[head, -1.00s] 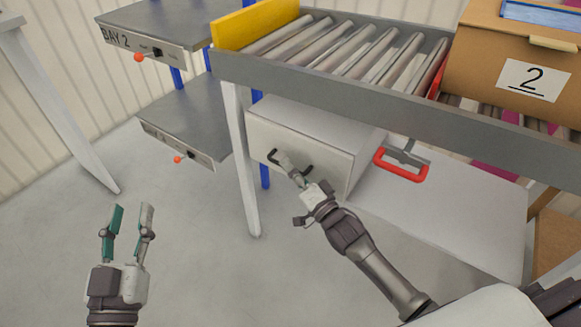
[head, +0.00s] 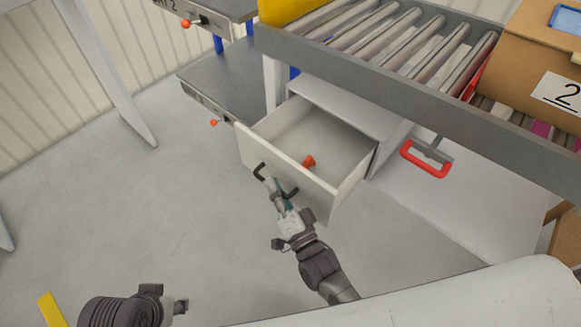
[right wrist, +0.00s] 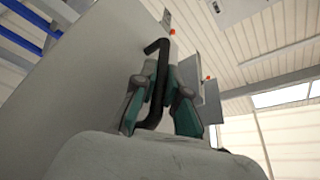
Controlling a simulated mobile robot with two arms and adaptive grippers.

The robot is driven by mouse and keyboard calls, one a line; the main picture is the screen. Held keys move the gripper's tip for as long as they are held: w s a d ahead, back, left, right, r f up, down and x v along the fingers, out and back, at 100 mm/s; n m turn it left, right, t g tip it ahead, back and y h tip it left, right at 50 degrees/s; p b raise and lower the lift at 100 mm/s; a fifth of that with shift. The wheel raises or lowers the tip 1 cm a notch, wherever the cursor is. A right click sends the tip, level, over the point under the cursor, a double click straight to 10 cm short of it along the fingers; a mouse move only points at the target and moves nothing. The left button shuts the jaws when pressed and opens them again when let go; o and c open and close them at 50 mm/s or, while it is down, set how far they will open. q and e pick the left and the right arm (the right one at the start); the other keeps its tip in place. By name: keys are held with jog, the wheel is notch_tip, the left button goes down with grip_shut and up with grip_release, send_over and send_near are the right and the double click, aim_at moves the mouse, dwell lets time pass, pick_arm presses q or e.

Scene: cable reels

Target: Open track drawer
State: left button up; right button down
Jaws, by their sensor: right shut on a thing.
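The white track drawer (head: 290,163) under the roller conveyor is pulled out, and its inside shows in the head view. A small orange-red object (head: 308,161) lies in it. The drawer's dark handle (head: 259,172) is on its front face. My right gripper (head: 274,186) is at the handle and shut on it. In the right wrist view the black handle (right wrist: 155,85) passes between the teal-padded fingers of my right gripper (right wrist: 158,95). My left arm shows at the bottom left of the head view; its fingertips are not clearly seen.
The roller conveyor (head: 400,85) runs above the drawer and carries a cardboard box (head: 530,60) marked 2. Grey shelves (head: 225,85) stand at the left. The floor in front of the drawer is clear.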

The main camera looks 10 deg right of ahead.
jog(key=shift+s+a, duration=1.25)
jog(key=shift+a, duration=0.25)
jog(key=c, duration=1.2)
grip_release()
jog(key=v, duration=1.2)
jog(key=shift+s+f, duration=0.1)
jog(key=shift+f, duration=0.05)
